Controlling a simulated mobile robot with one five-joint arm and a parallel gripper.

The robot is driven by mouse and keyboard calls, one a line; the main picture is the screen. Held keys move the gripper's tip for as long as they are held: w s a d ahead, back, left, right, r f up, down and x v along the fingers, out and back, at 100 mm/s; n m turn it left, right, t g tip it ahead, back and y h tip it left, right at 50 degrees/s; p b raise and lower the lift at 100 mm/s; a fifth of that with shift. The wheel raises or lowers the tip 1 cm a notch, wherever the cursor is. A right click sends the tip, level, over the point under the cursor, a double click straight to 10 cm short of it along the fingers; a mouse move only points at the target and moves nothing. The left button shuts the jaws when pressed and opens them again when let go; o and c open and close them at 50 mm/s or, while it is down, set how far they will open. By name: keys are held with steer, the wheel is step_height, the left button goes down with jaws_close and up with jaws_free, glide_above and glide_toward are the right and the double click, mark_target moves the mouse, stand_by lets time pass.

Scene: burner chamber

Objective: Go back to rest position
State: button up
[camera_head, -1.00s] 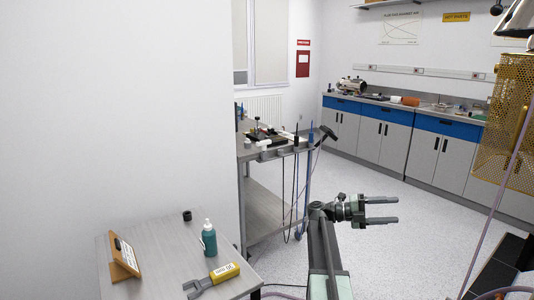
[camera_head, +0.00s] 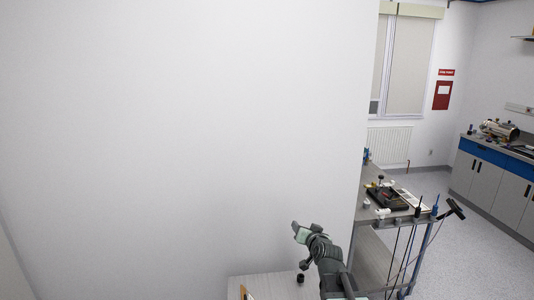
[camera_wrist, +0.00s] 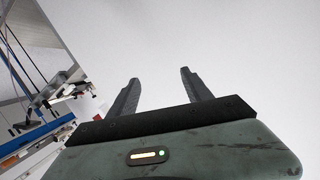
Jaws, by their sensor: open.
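My gripper (camera_wrist: 160,80) is open and empty in the wrist view, with its two dark fingers apart against a plain pale surface. In the head view my arm rises from the bottom edge and bends left, in front of the white wall. The wrist end (camera_head: 298,230) shows there, but its fingers cannot be made out. It appears above the small table (camera_head: 265,287) at the bottom of the picture.
A small black object (camera_head: 300,278) stands on the small table. A grey cart (camera_head: 375,255) with tools, a black device (camera_head: 387,197) and hanging cables is close to the right. Cabinets (camera_head: 492,182) line the far right. A white wall (camera_head: 180,130) fills the left.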

steer(key=s+d+f+n+g+h, duration=0.1)
steer(key=s+f+n+g, duration=0.1)
steer(key=s+f+g, duration=0.85)
steer(key=s+d+f+n+g+h, duration=0.15)
steer(key=s+f+g, duration=0.3)
steer(key=s, duration=1.15)
step_height(320, 180, down, 7)
steer(key=b, duration=0.6)
steer(key=shift+r+t+b, duration=0.15)
steer(key=shift+t+b, duration=0.15)
steer(key=shift+t, duration=0.1)
steer(key=shift+r+m+y+p, duration=0.25)
steer(key=shift+r+p, duration=0.05)
steer(key=c, duration=0.4)
steer(key=shift+d+r, duration=0.1)
steer(key=shift+d, duration=0.05)
steer(key=shift+c, duration=0.4)
